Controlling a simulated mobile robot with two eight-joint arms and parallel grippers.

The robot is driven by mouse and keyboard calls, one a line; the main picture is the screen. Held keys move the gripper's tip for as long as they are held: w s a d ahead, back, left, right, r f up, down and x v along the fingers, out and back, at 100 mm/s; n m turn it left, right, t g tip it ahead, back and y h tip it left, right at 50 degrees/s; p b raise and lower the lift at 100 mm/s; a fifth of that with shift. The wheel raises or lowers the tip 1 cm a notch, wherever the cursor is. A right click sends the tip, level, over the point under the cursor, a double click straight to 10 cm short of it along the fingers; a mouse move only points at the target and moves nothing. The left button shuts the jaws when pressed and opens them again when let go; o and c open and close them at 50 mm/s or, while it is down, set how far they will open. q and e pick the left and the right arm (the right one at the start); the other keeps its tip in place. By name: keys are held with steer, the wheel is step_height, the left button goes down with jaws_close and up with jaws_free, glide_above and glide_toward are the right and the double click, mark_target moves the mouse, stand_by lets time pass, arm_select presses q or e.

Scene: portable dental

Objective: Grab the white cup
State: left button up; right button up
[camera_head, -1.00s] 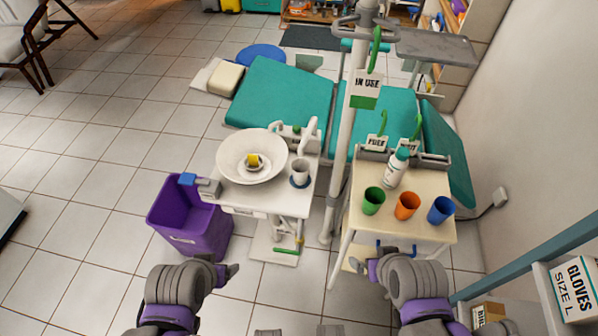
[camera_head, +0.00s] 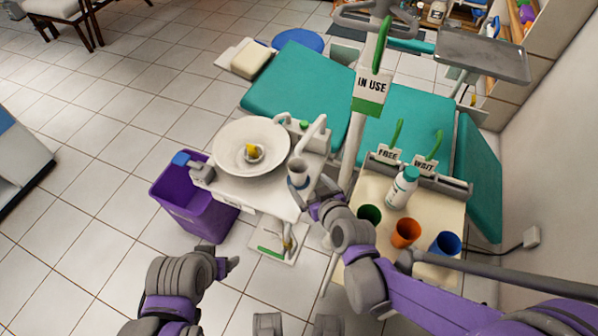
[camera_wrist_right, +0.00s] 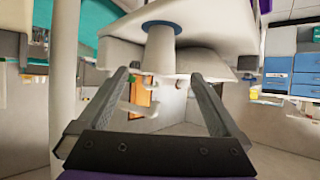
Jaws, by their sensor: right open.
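The white cup (camera_head: 298,172) stands upright on a dark blue round coaster at the right side of the white basin unit. My right gripper (camera_head: 316,192) is just to the right of the cup and open, its fingers pointing at it. The right wrist view looks upside down. There the cup (camera_wrist_right: 160,52) appears between the two open fingertips (camera_wrist_right: 160,76), with the blue coaster (camera_wrist_right: 163,25) above it. I cannot tell whether the fingers touch it. My left gripper (camera_head: 226,265) is low at the front left, away from the cup; its jaws do not show clearly.
A white bowl (camera_head: 232,150) and a white spout (camera_head: 313,133) are close to the cup. A pole with an IN USE sign (camera_head: 371,88) stands behind. A cream cart holds green, orange (camera_head: 405,233) and blue cups and a bottle (camera_head: 403,188). A purple bin (camera_head: 200,210) stands left.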

mark_target(301, 176)
steer(key=x, duration=0.4)
steer(key=shift+a+b, duration=0.1)
steer(key=shift+b, duration=0.2)
steer(key=x, duration=0.5)
steer(key=shift+w+f+b, duration=0.25)
steer(key=shift+w+b, duration=0.05)
steer(key=shift+b, duration=0.05)
steer(key=c, duration=1.4)
